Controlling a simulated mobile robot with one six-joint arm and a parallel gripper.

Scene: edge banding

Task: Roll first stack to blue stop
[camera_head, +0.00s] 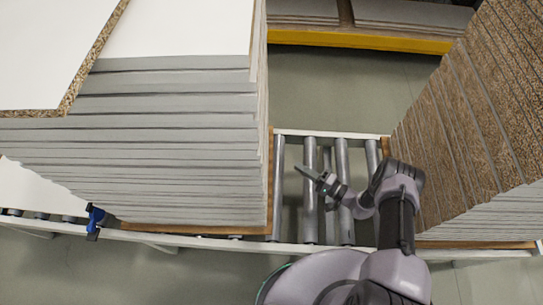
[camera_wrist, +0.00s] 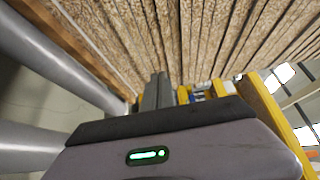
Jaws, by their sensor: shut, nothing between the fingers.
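A tall stack of white boards with grey edges (camera_head: 170,150) stands on the roller conveyor at left in the head view. The blue stop (camera_head: 95,221) is on the near rail, just left of that stack's lower left end. I cannot tell whether they touch. A second stack with brown chipboard faces (camera_head: 470,130) stands at right. My gripper (camera_head: 304,171) is shut and empty, above the bare rollers between the stacks, pointing left towards the left stack and apart from it. The wrist view shows the shut fingers (camera_wrist: 157,92) below a chipboard face (camera_wrist: 190,40); contact is unclear.
Bare rollers (camera_head: 310,200) and the near white rail (camera_head: 300,248) show between the stacks. Each stack rests on a thin brown base board. Beyond the conveyor is open grey floor (camera_head: 350,95), then a yellow beam (camera_head: 360,41) with grey boards behind it.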

